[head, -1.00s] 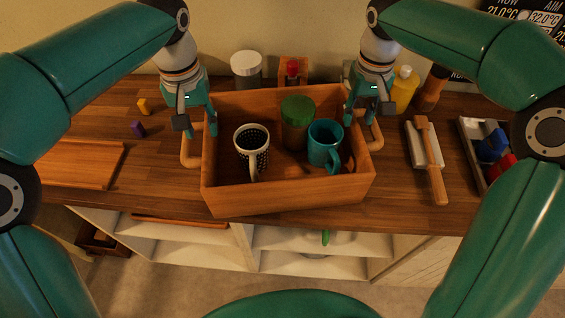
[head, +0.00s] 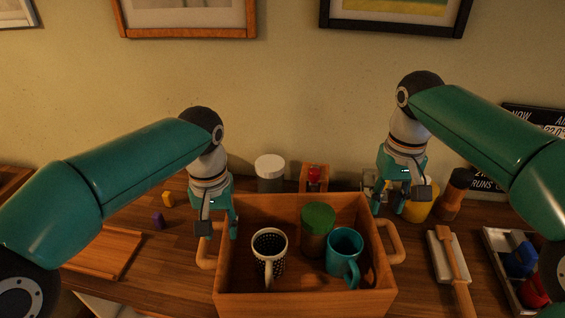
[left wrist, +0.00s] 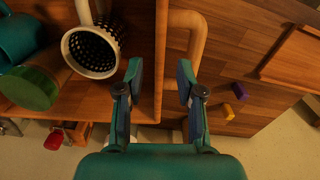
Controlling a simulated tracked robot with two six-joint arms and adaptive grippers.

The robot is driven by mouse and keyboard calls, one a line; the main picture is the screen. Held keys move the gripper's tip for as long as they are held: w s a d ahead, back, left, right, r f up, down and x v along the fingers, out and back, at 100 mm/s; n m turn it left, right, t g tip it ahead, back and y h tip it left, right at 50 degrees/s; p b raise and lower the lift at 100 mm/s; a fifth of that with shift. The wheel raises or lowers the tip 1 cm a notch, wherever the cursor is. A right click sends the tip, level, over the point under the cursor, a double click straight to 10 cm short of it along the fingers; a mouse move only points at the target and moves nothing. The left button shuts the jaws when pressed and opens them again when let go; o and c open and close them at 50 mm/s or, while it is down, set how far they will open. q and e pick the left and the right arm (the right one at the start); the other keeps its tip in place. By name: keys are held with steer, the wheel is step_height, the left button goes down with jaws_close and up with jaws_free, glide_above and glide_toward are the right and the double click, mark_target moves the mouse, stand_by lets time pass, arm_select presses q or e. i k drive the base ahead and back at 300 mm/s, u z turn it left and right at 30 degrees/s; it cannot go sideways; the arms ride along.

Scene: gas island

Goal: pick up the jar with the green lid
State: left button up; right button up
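The jar with the green lid (head: 318,217) stands upright in a wooden box (head: 305,305) on the counter, next to a teal mug (head: 343,250) and a dotted black-and-white mug (head: 268,256). The jar also shows in the left wrist view (left wrist: 32,88). My left gripper (head: 217,232) is above the box's left wall and handle, its fingers apart and empty; the left wrist view shows the open fingers (left wrist: 160,80) on either side of the wall and handle. My right gripper (head: 394,203) is above the box's back right corner, right of the jar; its fingers look apart, with nothing seen between them.
A cutting board (head: 105,252) and small blocks (head: 168,199) lie left.

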mark_target(313, 246)
steer(key=k, duration=1)
